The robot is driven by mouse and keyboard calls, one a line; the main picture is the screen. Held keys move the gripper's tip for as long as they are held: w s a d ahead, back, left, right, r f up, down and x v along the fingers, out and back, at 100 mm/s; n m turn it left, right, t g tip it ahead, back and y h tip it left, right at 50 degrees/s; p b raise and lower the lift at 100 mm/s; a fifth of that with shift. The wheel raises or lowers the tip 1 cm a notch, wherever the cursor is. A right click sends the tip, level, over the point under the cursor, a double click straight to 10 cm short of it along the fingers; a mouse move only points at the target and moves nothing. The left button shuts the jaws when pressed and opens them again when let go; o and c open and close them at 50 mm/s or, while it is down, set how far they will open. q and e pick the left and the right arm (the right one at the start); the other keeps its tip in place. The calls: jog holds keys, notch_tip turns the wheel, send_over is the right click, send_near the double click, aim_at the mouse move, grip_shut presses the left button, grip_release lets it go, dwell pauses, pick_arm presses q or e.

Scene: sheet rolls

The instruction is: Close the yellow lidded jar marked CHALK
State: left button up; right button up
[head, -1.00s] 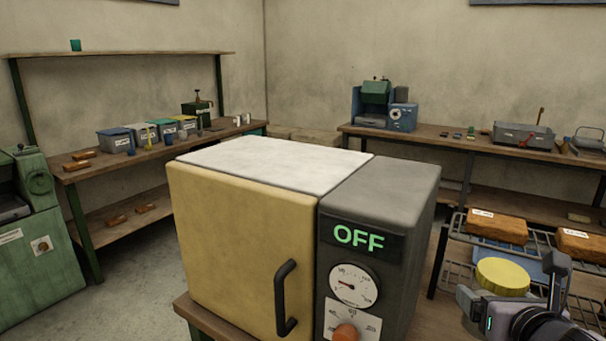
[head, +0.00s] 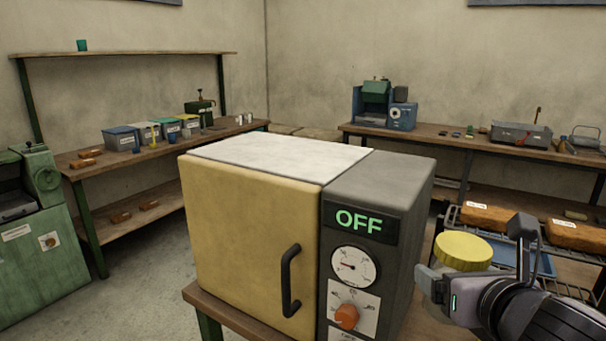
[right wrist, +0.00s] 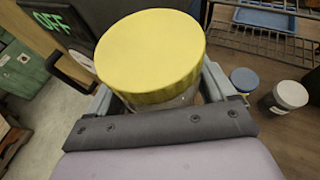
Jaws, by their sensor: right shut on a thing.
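The jar with the round yellow lid (head: 462,250) is at the right of the head view, right of the oven. In the right wrist view the yellow lid (right wrist: 150,50) fills the upper middle, with a strip of clear glass under its near edge. My right gripper (head: 474,262) is shut on this jar, with a finger on each side below the lid top. The fingers and palm hide most of the jar body. No CHALK marking shows, and I cannot tell whether the lid is fully seated. My left gripper is out of view.
An oven (head: 250,225) with a yellow door and an OFF display stands close in front. Wire racks with bricks (head: 487,217) are behind the jar. In the right wrist view, a blue-lidded jar (right wrist: 244,79) and a white-lidded jar (right wrist: 288,96) stand on the wooden surface to the right.

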jog(key=shift+s+a+r, duration=0.1)
dwell(0.5)
jog(key=s+a+f+n+g+y, duration=0.1)
jog(key=s+a+f+n+y, duration=0.2)
jog(key=a+f, duration=0.3)
jog(key=s+a+f+n+g+y, duration=0.2)
jog(key=s+a+f+n+y, duration=0.2)
jog(key=a, duration=0.5)
notch_tip(320, 180, down, 3)
jog(key=shift+a+r+n+y, duration=0.1)
jog(key=shift+a+n+y, duration=0.35)
jog(key=shift+y, duration=0.45)
